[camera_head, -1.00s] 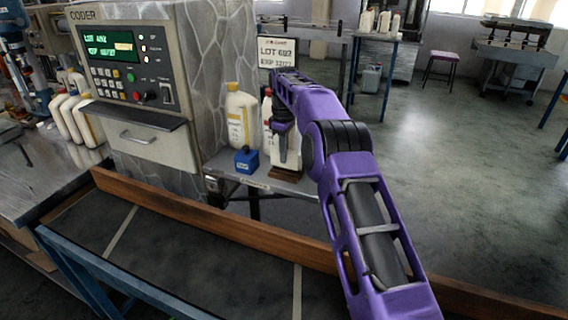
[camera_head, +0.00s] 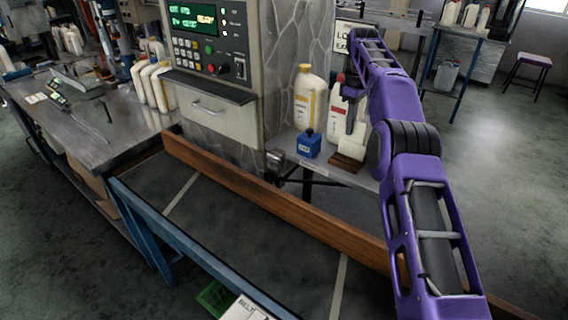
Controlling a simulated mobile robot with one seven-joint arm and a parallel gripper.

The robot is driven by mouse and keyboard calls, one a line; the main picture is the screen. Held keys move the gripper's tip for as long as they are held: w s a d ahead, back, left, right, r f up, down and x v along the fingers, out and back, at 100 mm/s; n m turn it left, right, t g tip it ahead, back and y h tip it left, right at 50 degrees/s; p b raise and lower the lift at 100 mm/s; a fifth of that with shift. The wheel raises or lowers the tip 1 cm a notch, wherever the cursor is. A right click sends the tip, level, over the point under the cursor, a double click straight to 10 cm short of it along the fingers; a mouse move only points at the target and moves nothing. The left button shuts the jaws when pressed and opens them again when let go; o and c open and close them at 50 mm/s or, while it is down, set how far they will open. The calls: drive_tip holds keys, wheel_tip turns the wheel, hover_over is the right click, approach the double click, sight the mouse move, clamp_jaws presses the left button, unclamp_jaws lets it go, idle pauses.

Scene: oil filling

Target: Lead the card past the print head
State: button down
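The coder machine (camera_head: 213,85) has a lit green display, a keypad and a drawer. A small grey fitting (camera_head: 274,160) sits at its lower right edge; I cannot tell whether it is the print head. My gripper (camera_head: 352,122) points down at the end of my purple arm, above a brown block (camera_head: 346,164) and in front of white bottles. The gripper is dark and small, so I cannot tell whether its fingers are open. I cannot make out a card in it. A white sign (camera_head: 343,38) with printed letters stands behind, partly covered by my arm.
A wooden rail (camera_head: 235,185) runs along the dark belt (camera_head: 235,228). A metal bench (camera_head: 85,135) with bottles stands left. Open floor lies right.

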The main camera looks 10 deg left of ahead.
sight(280, 167)
drive_tip(key=s+a+f, duration=0.2)
drive_tip(key=s+a, duration=1.5)
drive_tip(key=a, duration=0.1)
drive_tip(key=w+f, duration=0.1)
drive_tip(key=f, duration=0.2)
drive_tip(key=w+d+f, duration=0.1)
drive_tip(key=f, duration=0.2)
drive_tip(key=w+f+b, duration=0.1)
drive_tip(key=f, duration=0.2)
drive_tip(key=shift+w+d, duration=0.35)
drive_tip(key=shift+d, duration=0.05)
drive_tip(key=shift+w+d+f, duration=0.25)
drive_tip(key=shift+w+f, duration=0.25)
drive_tip(key=shift+w, duration=0.2)
drive_tip(key=shift+a, duration=0.1)
